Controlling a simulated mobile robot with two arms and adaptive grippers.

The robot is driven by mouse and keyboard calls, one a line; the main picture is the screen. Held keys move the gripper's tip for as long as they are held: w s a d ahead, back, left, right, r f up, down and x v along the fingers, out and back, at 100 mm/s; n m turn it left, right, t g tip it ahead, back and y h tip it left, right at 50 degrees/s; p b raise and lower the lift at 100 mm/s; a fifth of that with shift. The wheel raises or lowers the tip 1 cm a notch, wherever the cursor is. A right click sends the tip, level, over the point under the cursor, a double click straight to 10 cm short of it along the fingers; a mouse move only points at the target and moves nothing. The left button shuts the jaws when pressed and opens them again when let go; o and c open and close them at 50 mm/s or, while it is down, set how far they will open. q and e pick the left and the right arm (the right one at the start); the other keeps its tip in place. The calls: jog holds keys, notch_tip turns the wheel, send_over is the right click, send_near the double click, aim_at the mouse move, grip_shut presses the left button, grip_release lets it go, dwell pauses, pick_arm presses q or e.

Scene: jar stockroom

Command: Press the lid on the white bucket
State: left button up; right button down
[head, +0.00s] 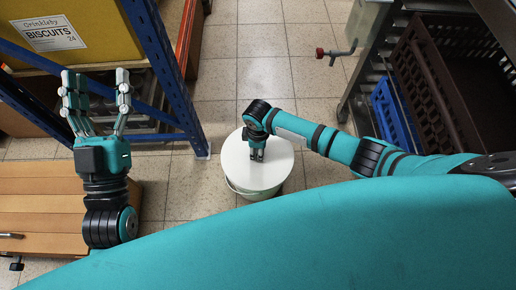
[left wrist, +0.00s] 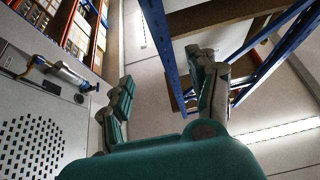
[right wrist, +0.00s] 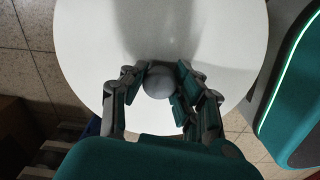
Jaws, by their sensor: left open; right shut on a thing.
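The white bucket (head: 247,194) stands on the tiled floor in the middle of the head view, with its wire handle hanging at the near side. The round white lid (head: 276,160) lies over its top; I cannot tell whether it is fully seated. My right gripper (head: 257,156) points down at the lid's middle and is shut on its grey round knob (right wrist: 158,83), seen between the fingers in the right wrist view. The lid (right wrist: 85,45) fills much of that view. My left gripper (head: 96,90) is open and empty, raised at the left, away from the bucket.
A blue-framed rack (head: 160,70) with a yellow biscuits box (head: 95,20) stands at the left, close to my left gripper. Brown and blue crates (head: 395,115) sit on a rack at the right. The floor behind the bucket is clear.

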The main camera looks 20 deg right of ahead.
pick_arm(q)
jog(key=shift+f, duration=0.1)
pick_arm(e)
jog(key=shift+f, duration=0.1)
dwell(0.5)
pick_arm(q)
jog(key=shift+w+f+g, duration=0.15)
jog(key=shift+f+g, duration=0.1)
jog(key=shift+g, duration=0.05)
pick_arm(e)
jog(key=shift+f, duration=0.1)
pick_arm(q)
jog(key=shift+w+f+g+y+p, duration=0.15)
jog(key=shift+w+f+g+y, duration=0.1)
jog(key=shift+f, duration=0.2)
jog(key=shift+w+f+g+y+p, duration=0.15)
jog(key=shift+f+g, duration=0.1)
jog(key=shift+f, duration=0.15)
dwell(0.4)
jog(key=shift+f, duration=0.25)
pick_arm(e)
jog(key=shift+f, duration=0.1)
